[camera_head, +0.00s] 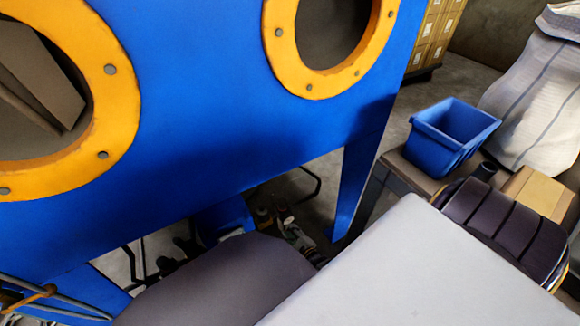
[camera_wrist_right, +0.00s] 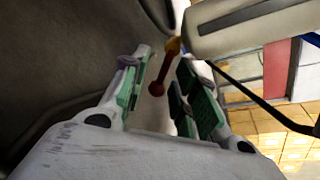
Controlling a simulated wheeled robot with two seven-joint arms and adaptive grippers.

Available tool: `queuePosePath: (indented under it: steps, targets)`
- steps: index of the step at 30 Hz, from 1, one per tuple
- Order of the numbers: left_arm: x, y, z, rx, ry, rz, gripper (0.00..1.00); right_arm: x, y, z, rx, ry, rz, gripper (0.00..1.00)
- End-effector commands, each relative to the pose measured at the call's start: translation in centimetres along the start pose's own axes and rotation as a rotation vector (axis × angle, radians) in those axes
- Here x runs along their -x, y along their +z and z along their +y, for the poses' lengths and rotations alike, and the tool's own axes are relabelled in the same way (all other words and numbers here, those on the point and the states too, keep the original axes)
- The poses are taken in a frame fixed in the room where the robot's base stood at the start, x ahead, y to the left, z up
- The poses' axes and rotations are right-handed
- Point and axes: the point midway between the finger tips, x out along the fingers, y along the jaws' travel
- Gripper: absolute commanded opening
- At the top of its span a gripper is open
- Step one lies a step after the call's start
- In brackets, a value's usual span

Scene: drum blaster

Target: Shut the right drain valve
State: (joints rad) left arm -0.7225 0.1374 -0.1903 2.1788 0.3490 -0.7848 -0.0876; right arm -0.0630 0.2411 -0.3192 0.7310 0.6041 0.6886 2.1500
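A red lever with a ball end (camera_wrist_right: 157,88), seemingly the valve handle, shows in the right wrist view. It hangs from a small yellowish fitting (camera_wrist_right: 173,46) beside a pale grey cylinder (camera_wrist_right: 250,22). My right gripper (camera_wrist_right: 164,60) is open, its green-padded fingers on either side of the lever in the picture. A gap shows between the ball and each finger; the depth is hard to judge. In the head view the space under the blue blaster cabinet (camera_head: 200,110) is dark and cluttered, and the valve cannot be made out there. My left gripper is not in view.
The cabinet has two yellow-ringed ports (camera_head: 330,84). Its blue leg (camera_head: 357,185) stands near the area underneath. A blue bin (camera_head: 450,140) is on a bench at the right, near a striped sack (camera_head: 535,95). A dark cable (camera_wrist_right: 250,95) crosses the wrist view's right side.

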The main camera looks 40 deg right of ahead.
Motion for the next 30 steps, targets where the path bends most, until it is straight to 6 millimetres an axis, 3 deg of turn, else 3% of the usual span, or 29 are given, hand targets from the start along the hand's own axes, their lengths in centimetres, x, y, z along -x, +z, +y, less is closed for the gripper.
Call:
queuePosePath:
  steps: [16,23,30]
  targets:
    - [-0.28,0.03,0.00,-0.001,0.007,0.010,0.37,-1.02,0.05,-0.03,0.000,0.000,-0.001,0.29]
    - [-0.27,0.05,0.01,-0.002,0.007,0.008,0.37,-1.02,0.05,-0.04,0.000,0.000,-0.001,0.00]
    - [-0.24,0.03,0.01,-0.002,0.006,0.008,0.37,-1.00,0.06,-0.07,0.008,-0.003,0.001,0.00]
